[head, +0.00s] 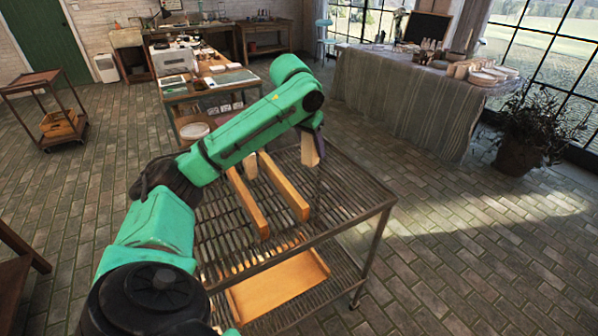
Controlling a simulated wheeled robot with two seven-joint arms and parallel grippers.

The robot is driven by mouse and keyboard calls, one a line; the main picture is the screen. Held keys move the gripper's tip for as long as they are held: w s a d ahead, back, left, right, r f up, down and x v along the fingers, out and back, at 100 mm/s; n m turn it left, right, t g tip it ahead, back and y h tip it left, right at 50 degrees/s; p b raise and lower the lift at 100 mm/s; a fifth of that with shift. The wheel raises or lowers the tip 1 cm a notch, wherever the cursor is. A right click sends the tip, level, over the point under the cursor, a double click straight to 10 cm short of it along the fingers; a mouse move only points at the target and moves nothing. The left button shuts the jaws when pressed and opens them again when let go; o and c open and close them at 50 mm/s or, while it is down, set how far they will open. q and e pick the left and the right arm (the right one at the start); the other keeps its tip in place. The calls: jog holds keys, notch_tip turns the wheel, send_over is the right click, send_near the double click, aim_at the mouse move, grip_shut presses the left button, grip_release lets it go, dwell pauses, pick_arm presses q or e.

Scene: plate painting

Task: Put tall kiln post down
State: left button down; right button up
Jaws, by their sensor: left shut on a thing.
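My left arm reaches from the bottom left over a slatted metal cart (350,212). My left gripper (315,137) is at the far end of the arm, mostly hidden by the wrist, and is shut on a pale upright post (309,152), which I take to be the tall kiln post. The post is above the cart's top near its back; whether its foot touches the slats cannot be told. A second pale post (250,166) shows partly behind the arm. Two orange-brown wooden bars (247,203) (284,187) lie side by side on the slats. My right gripper is not in view.
An orange board (277,287) lies on the cart's lower shelf. A worktable (185,93) with tools stands behind. A cloth-covered table (400,105) with pottery is at the back right, beside a potted plant (530,135). The cart's right-hand slats are bare.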

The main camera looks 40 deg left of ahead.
pick_arm(q)
jog(key=f, duration=1)
jog(key=shift+w+f, duration=0.25)
jog(key=shift+f, duration=0.05)
jog(key=f, duration=0.3)
jog(key=shift+s+f, duration=0.2)
jog(key=shift+f, duration=0.2)
jog(key=shift+w+f, duration=0.1)
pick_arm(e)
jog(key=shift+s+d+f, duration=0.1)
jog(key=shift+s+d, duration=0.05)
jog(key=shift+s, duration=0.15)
pick_arm(q)
jog(key=shift+c, duration=2)
grip_release()
jog(key=v, duration=1.2)
jog(key=shift+b, duration=0.3)
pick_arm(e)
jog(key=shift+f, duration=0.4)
